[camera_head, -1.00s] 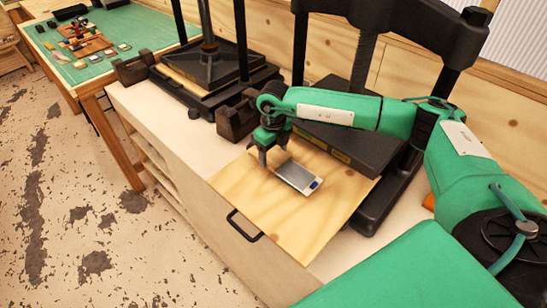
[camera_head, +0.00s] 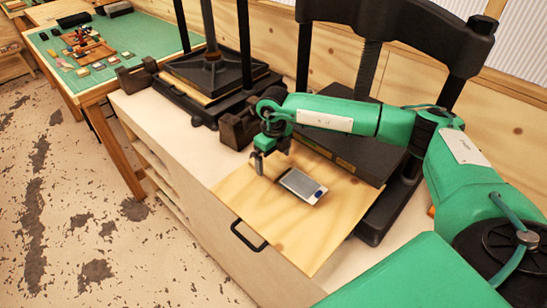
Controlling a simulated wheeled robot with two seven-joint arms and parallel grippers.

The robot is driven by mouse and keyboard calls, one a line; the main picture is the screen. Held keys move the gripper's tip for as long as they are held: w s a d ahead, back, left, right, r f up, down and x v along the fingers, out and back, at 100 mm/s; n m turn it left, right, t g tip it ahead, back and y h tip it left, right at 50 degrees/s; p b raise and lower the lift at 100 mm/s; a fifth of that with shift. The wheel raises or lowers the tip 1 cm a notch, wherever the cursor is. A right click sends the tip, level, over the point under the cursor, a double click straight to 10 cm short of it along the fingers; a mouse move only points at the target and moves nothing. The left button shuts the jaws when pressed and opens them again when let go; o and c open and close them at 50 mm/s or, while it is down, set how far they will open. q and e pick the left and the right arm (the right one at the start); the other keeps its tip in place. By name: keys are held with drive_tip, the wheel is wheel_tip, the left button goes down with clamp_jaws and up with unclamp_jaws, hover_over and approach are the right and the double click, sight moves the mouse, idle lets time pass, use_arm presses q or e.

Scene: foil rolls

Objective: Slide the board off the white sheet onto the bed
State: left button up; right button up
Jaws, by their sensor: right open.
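A small grey rectangular board (camera_head: 299,183) lies on the light plywood bed (camera_head: 275,225), which has a black handle at its front edge. A strip of white sheet (camera_head: 317,197) with a bluish patch shows at the board's near right end. The rest of the sheet is hidden or cannot be told apart. My right gripper (camera_head: 259,163) points down just left of the board, apart from it in the picture. It is open and holds nothing; its height above the plywood is hard to tell. My left gripper is out of view.
A black press with a heavy dark block (camera_head: 350,150) and uprights stands behind the plywood. A second press (camera_head: 210,75) is at the back left. A green-topped table (camera_head: 140,35) with small tools stands further left. The plywood's front part is clear.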

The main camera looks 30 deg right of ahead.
sight(273, 166)
drive_tip(key=shift+r+b, duration=0.3)
drive_tip(key=shift+r, duration=0.25)
wheel_tip(273, 166, up, 13)
drive_tip(key=b, duration=0.3)
drive_tip(key=shift+f+b, duration=0.15)
drive_tip(key=shift+b, duration=0.25)
